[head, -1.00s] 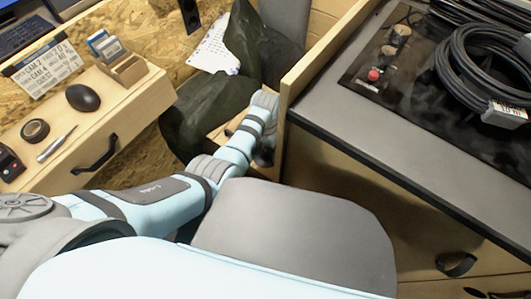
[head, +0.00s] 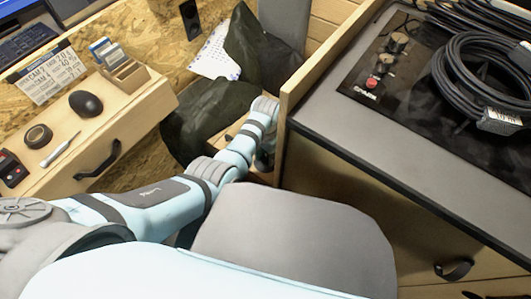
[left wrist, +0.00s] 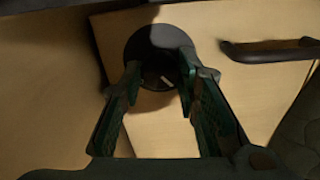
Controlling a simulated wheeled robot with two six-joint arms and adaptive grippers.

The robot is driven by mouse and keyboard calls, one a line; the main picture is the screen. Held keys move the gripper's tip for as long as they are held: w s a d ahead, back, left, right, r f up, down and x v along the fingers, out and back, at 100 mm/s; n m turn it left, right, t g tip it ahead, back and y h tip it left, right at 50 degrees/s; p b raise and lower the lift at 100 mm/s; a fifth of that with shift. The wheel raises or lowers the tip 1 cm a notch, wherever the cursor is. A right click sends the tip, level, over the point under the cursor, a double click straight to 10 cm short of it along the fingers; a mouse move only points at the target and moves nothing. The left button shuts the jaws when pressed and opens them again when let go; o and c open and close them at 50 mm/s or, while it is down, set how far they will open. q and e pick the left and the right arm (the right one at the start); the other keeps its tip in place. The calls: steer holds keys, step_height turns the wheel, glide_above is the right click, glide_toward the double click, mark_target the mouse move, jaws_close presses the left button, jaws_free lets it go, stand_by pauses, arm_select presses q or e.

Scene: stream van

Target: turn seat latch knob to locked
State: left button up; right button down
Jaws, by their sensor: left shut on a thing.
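The seat latch knob (left wrist: 146,42) is a dark round disc on a pale wooden panel in the left wrist view. A small pale mark shows near its lower middle. My left gripper (left wrist: 160,75) has its two fingers on either side of the knob, shut on it. The fingers cover parts of the knob's sides, and shadow makes its exact angle hard to tell. In the head view my left arm reaches down between the drawer unit and the grey-topped cabinet. The knob is hidden there. My right gripper is in neither view.
A dark handle (left wrist: 270,50) is right of the knob. In the head view, the grey-topped cabinet (head: 340,120) with coiled cable (head: 485,80) stands close on the right. The wooden drawer unit (head: 135,120) is left, and dark green fabric (head: 205,115) lies beside my wrist.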

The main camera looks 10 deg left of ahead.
arm_select(q)
steer(key=shift+r+m+p, duration=0.15)
steer(key=shift+m+p, duration=0.3)
steer(key=shift+m, duration=0.25)
steer(key=shift+m+p, duration=0.45)
steer(key=shift+m, duration=0.45)
steer(key=m+p, duration=0.1)
steer(key=m, duration=0.3)
steer(key=shift+m, duration=0.3)
steer(key=m, duration=0.4)
steer(key=shift+p, duration=0.35)
steer(key=m, duration=0.4)
steer(key=shift+m, duration=0.6)
